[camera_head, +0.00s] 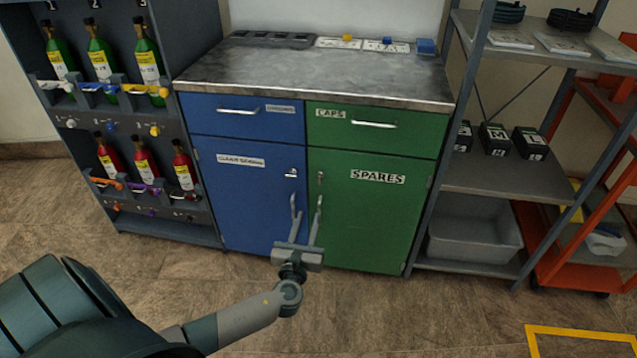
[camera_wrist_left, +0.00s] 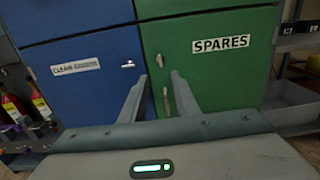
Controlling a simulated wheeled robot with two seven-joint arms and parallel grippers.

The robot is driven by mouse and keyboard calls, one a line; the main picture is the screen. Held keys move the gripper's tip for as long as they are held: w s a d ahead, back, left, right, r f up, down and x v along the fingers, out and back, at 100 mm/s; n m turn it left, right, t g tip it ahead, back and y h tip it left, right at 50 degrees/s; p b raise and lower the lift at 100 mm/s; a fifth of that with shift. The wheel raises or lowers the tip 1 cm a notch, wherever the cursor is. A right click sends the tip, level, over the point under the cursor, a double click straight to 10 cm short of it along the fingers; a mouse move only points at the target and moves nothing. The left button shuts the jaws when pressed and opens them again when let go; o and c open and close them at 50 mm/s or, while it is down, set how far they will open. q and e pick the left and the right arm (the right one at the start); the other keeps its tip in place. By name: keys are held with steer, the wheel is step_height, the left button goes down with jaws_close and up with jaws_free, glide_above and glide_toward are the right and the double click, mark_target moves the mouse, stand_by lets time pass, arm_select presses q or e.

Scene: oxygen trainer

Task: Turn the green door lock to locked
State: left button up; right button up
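The green door (camera_head: 362,222), labelled SPARES, is closed on the right half of the cabinet. Its lock (camera_head: 320,178) is a small metal lever near the door's upper left edge, and it appears upright. The lock also shows small in the left wrist view (camera_wrist_left: 160,61). My left gripper (camera_head: 306,199) is open and empty, its fingers pointing up just below the two door locks. In the left wrist view its fingers (camera_wrist_left: 162,77) straddle the seam between the doors, below the green lock and apart from it. My right gripper is not in view.
The blue door (camera_head: 250,205) has a lock (camera_head: 291,174) with a sideways lever, close to the green one. Green and blue drawers with handles sit above. A bottle rack (camera_head: 185,120) stands left, a grey shelf (camera_head: 500,178) right. The floor in front is clear.

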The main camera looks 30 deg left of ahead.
mark_target(319, 178)
arm_select(q)
steer(key=shift+w, duration=0.1)
